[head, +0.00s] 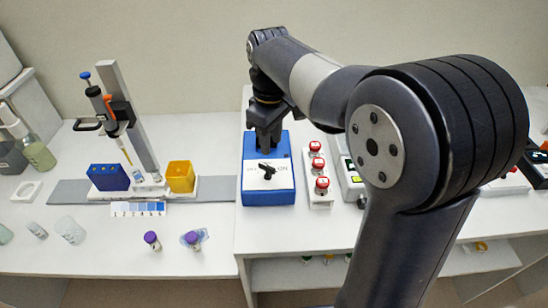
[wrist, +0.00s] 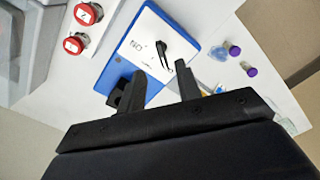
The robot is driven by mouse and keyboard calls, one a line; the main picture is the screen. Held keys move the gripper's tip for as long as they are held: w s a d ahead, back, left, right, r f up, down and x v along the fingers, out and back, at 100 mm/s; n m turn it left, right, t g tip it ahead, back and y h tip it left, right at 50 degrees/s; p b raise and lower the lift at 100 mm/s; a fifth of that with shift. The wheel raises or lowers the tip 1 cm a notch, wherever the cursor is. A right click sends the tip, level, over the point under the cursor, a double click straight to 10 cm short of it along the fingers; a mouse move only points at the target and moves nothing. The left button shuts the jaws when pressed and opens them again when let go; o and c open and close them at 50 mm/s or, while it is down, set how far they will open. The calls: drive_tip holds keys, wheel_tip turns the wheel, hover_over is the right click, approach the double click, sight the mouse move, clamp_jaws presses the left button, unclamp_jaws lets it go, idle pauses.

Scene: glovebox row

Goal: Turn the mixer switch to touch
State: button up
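The mixer (head: 268,194) is a blue box with a white top plate, standing on the bench in the middle of the head view. In the wrist view the mixer (wrist: 123,65) and switch (wrist: 162,48) lie just beyond my fingertips. My gripper (wrist: 161,68) is open and empty, its two fingers apart. In the head view my gripper (head: 266,140) hangs over the back of the mixer, behind the switch, seemingly apart from it.
To the left are a pipette stand (head: 135,125), a blue box (head: 108,178) and a yellow box (head: 181,177). Purple-capped vials (head: 152,240) stand at front left. The bench in front of the mixer is clear.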

sight(272, 168)
wheel_tip(272, 168, down, 9)
drive_tip(key=shift+r, duration=0.15)
drive_tip(key=shift+c, duration=0.5)
clamp_jaws()
